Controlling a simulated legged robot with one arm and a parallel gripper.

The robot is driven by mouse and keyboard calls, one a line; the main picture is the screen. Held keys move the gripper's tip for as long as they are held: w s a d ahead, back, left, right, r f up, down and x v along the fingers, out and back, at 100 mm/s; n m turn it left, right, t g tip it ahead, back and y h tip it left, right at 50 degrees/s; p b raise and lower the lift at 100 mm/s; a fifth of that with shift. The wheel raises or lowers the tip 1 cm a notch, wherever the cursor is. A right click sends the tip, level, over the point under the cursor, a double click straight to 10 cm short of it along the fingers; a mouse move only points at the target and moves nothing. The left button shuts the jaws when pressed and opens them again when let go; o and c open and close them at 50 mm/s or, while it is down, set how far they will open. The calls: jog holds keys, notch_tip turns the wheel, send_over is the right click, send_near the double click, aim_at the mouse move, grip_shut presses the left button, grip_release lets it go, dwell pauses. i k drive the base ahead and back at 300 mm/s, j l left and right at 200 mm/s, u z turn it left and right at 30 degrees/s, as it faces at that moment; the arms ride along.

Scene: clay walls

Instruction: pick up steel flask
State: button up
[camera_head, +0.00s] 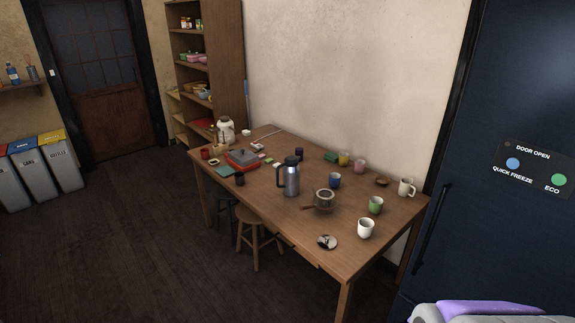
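The steel flask (291,181) stands upright near the middle of the wooden table (362,239). It has a silvery body, a dark lid and a dark handle on its left side. Nothing in front hides it. A grey and purple part at the bottom right edge of the picture looks like part of my own arm or body. My gripper's fingers do not show, so nothing can be seen touching the flask.
A small pot (324,199) stands right of the flask, and a blue mug (335,181) behind it. A red box (242,159) lies to the left. Stools (259,223) stand under the table's front edge. A dark fridge (500,100) is at right. The floor at front left is clear.

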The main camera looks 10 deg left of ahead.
aim_at(291, 168)
jog(key=i+j, duration=0.3)
jog(key=i+j+z, duration=0.1)
jog(key=i+j, duration=0.2)
jog(key=j, duration=0.2)
jog(key=i+j, duration=0.3)
jog(key=j, duration=0.15)
jog(key=i+j, duration=0.3)
jog(key=i+j+z, duration=0.1)
jog(key=i+j, duration=0.2)
jog(key=j, duration=0.25)
jog(key=i+j, duration=0.25)
jog(key=j, duration=0.2)
jog(key=i+j+z, duration=0.1)
jog(key=i+j, duration=0.2)
jog(key=j, duration=0.15)
